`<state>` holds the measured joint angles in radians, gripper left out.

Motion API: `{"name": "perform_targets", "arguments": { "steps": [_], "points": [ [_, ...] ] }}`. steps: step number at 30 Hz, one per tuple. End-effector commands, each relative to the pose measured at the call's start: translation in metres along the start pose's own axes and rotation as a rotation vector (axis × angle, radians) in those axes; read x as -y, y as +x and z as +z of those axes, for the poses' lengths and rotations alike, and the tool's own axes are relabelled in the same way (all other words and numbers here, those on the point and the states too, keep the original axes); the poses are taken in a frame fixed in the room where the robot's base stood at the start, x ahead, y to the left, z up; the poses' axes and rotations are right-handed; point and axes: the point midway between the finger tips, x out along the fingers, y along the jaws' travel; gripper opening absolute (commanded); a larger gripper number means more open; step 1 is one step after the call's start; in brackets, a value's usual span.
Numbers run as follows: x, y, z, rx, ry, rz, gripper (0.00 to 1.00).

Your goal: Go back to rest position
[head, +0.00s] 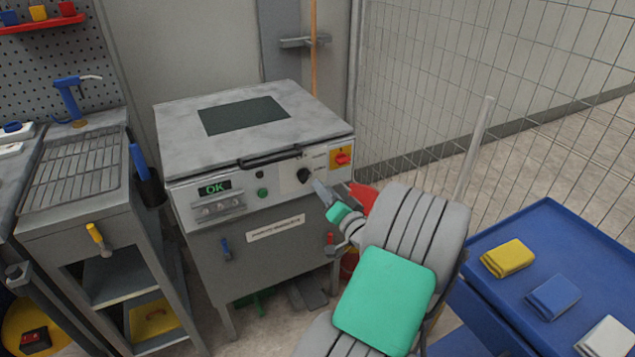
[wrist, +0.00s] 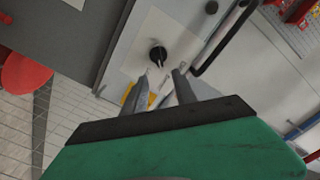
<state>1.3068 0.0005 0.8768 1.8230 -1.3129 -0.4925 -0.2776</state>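My gripper (head: 318,187) is in front of the roller coater's control panel, close to the black knob (head: 303,176). In the wrist view, the two grey fingers (wrist: 163,74) stand apart with nothing between them. The knob (wrist: 157,55) lies just beyond the fingertips, and its white mark points towards the gripper. I cannot tell whether a finger touches it. The roller coater (head: 255,185) has its lid down, and its small display (head: 214,188) reads OK in green.
A yellow plate with a red switch (head: 341,157) is right of the knob. A blue cart (head: 560,240) with folded cloths stands at the right, before a wire fence (head: 470,80). A grey bench with a grate (head: 75,170) stands left. The floor between is narrow.

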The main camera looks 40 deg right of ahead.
Motion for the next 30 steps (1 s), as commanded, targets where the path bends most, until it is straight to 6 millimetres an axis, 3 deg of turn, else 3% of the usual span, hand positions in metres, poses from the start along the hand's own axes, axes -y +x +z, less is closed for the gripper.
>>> {"name": "perform_targets", "arguments": {
  "steps": [3,14,17,20,23,24,27,30],
  "points": [
    [0.0,-0.009,-0.001,-0.002,-0.001,0.0,0.34],
    [0.002,-0.009,0.0,0.003,-0.002,-0.003,0.34],
    [0.021,-0.001,0.009,0.061,-0.029,-0.019,0.34],
    [0.07,0.014,0.04,0.236,-0.109,-0.056,0.34],
    [0.143,0.017,0.091,0.518,-0.257,-0.09,0.34],
    [0.172,0.01,0.112,0.641,-0.329,-0.094,0.34],
    [0.228,-0.025,0.146,0.901,-0.505,-0.064,0.34],
    [0.273,-0.073,0.152,1.093,-0.664,0.008,0.34]
  ]
}}
